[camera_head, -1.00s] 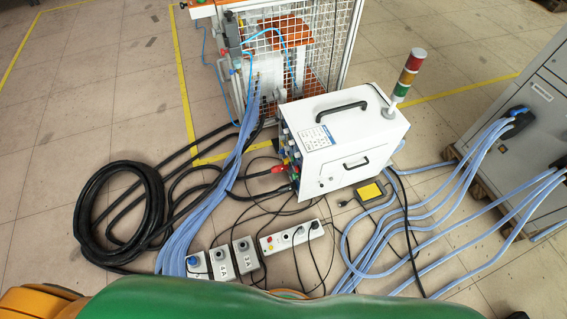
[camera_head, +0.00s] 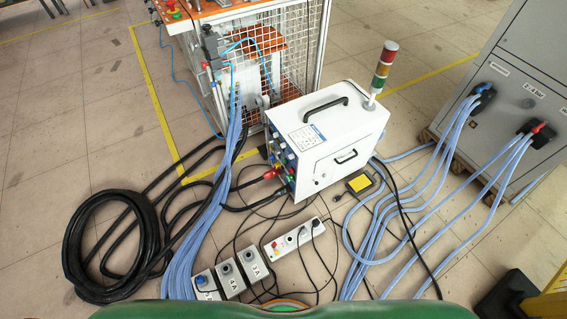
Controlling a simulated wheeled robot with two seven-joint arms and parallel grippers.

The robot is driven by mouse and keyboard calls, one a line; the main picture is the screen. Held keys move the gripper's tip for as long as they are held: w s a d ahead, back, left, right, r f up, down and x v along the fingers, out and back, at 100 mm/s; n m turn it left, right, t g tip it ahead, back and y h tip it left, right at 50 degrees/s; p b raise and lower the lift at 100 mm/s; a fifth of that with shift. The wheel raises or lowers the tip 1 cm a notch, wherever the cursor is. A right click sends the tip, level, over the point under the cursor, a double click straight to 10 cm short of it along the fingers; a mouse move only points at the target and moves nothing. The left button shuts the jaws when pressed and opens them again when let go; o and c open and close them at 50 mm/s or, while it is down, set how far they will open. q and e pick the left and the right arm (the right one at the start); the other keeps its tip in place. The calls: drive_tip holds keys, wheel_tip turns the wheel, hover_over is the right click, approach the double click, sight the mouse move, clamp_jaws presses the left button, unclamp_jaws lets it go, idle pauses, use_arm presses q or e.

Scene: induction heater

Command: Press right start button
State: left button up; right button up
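No start button can be made out for sure. At the top edge, a caged machine (camera_head: 303,62) with orange parts is cut off by the frame. Small red and green buttons (camera_head: 176,15) show on its top left edge, too small to read and partly out of view. Neither of my grippers is in view. My own green body fills the bottom edge.
A white heater box (camera_head: 335,140) with a signal lamp (camera_head: 383,68) stands mid-floor. A grey cabinet (camera_head: 520,55) stands right.

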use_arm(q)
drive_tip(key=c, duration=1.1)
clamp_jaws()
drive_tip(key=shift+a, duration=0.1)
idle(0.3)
